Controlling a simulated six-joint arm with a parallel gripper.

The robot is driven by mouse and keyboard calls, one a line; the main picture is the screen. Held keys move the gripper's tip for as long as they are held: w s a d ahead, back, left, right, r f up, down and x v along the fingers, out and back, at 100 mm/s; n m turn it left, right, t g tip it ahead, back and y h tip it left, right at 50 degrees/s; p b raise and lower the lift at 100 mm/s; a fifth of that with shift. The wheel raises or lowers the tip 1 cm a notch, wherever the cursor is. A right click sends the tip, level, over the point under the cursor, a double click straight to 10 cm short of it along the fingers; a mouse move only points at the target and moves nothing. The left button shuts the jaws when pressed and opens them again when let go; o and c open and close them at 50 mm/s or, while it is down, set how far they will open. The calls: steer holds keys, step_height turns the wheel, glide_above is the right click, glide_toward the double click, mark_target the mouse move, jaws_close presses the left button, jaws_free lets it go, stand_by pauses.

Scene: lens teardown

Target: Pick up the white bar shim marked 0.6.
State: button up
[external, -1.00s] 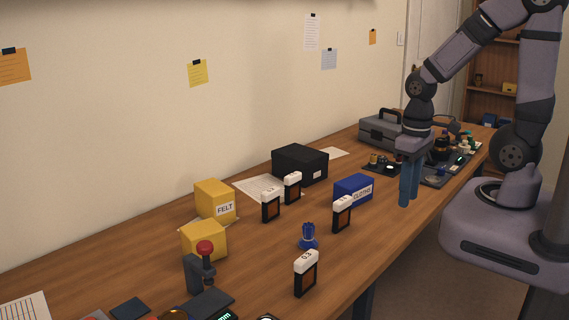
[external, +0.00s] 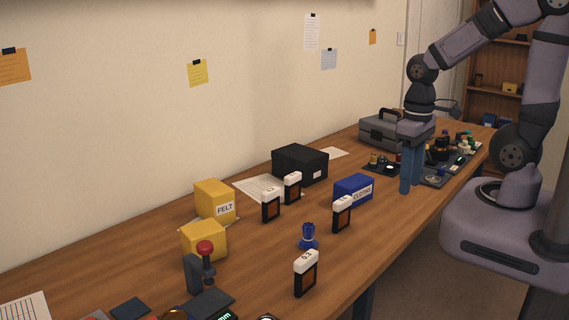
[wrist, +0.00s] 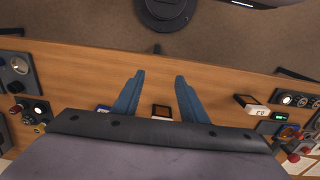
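Several white-topped black pieces with brown windows stand upright on the bench. In the external view, one is at the front (external: 306,271), its white top marked with what looks like 0.3. One stands before the blue box (external: 342,214), and two stand further left, at the middle (external: 270,205) and behind it (external: 292,188). Their markings are too small to read, so I cannot tell which is 0.6. My gripper (external: 411,191) is to their right, pointing down above the bench. The wrist view shows its two fingers (wrist: 160,75) apart and empty, with a piece (wrist: 162,112) showing between them, apart from both.
A blue box (external: 352,188), a black box (external: 300,164) and yellow boxes (external: 214,201) stand around the pieces. A blue holder (external: 309,237) sits near the front piece. A grey case (external: 380,133) and small parts crowd the far end. The bench's front strip is mostly clear.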

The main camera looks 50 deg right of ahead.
steer(key=r, duration=0.2)
steer(key=m+h+b, duration=0.3)
steer(key=m+h, duration=0.1)
steer(key=m, duration=1.4)
glide_above(342, 209)
steer(key=w+a, duration=0.1)
steer(key=shift+m+h, duration=0.3)
step_height(342, 209, down, 8)
steer(key=shift+w+f, duration=0.15)
steer(key=shift+p+x, duration=1.6)
steer(key=shift+x, duration=2.05)
jaws_close()
